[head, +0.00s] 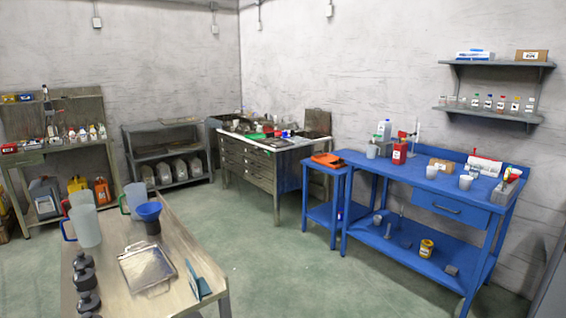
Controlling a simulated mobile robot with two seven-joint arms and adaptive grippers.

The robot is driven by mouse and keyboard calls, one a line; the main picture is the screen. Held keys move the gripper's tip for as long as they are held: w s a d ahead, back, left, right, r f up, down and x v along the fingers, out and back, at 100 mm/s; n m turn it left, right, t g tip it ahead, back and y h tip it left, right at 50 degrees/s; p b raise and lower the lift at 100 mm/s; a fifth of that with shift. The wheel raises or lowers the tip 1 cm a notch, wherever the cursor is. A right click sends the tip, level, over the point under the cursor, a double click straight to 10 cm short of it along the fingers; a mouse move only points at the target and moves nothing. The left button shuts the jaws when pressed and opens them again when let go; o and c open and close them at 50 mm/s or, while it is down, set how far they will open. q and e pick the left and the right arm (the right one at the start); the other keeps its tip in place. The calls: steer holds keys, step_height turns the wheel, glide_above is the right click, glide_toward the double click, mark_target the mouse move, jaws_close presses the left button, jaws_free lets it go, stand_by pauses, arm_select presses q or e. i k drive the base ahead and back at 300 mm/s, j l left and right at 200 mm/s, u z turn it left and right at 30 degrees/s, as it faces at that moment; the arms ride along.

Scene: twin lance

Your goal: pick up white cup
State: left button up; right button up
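Several pale cups stand on the blue workbench (345,155) at the right. One whitish cup (371,151) is near its left end, beside a red can (399,152). A second whitish cup (432,172) stands near the front edge, left of a cardboard box (442,165). A third white cup (465,182) stands further right, near the front edge above the drawer. All look upright and are small in the head view. I cannot tell which one is the task's cup. Neither of my grippers is in view.
A wooden table (205,262) in the left foreground holds pitchers (86,226), a blue funnel (149,211), a metal tray (146,268) and dark bottles. A grey drawer cabinet (246,165) stands at the back. Green floor (310,285) is open between the wooden table and workbench.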

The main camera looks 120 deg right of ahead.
mark_target(465, 182)
steer(key=z, duration=5.05)
steer(key=i+j+z, duration=0.1)
steer(key=i+z, duration=0.3)
steer(key=i+j+z, duration=0.2)
steer(key=i+z, duration=0.2)
steer(key=i+j+z, duration=0.2)
steer(key=i+j, duration=0.6)
steer(key=i, duration=0.2)
